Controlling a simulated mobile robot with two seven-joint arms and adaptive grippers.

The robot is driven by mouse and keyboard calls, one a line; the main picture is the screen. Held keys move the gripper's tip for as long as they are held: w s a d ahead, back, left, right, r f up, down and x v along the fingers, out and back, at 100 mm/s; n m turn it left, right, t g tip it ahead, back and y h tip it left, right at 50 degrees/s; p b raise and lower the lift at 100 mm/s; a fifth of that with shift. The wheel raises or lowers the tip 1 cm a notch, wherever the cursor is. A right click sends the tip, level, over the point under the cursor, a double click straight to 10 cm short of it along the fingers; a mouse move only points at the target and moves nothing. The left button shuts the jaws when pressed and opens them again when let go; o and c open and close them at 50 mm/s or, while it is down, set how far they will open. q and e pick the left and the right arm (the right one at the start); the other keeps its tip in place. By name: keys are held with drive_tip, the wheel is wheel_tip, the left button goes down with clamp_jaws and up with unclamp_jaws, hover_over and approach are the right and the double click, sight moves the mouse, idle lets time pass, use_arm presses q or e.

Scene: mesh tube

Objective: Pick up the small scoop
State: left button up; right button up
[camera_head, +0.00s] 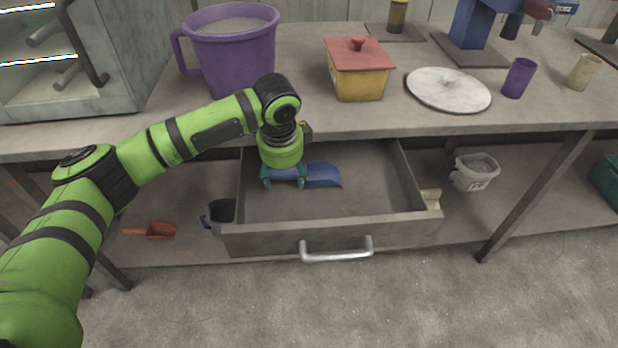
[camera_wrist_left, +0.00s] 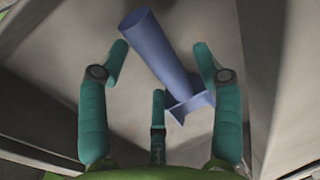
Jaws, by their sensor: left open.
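A blue scoop (camera_head: 322,175) lies in the open drawer (camera_head: 338,228), its broad part pointing right in the head view. A smaller orange-red scoop (camera_head: 160,231) lies on the lower shelf, left of the drawer. My left gripper (camera_head: 283,184) is in the drawer at the left end of the blue scoop. In the left wrist view, the blue scoop (camera_wrist_left: 155,52) lies between and beyond the spread fingers of my left gripper (camera_wrist_left: 160,60). This gripper is open; whether a finger touches the scoop, I cannot tell. My right gripper is out of view.
The tabletop edge (camera_head: 360,132) overhangs the drawer's back. A dark cup (camera_head: 221,211) stands left of the drawer and a whitish container (camera_head: 474,172) right of it. A purple pitcher (camera_head: 232,55) and a yellow box with red lid (camera_head: 358,80) stand on top.

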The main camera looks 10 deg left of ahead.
use_arm(q)
drive_tip(key=shift+w+f, duration=0.1)
drive_tip(key=shift+f, duration=0.7)
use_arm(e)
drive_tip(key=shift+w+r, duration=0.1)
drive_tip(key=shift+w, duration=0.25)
use_arm(q)
clamp_jaws()
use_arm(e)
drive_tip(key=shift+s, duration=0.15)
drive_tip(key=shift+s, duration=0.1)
use_arm(q)
drive_tip(key=shift+r, duration=0.1)
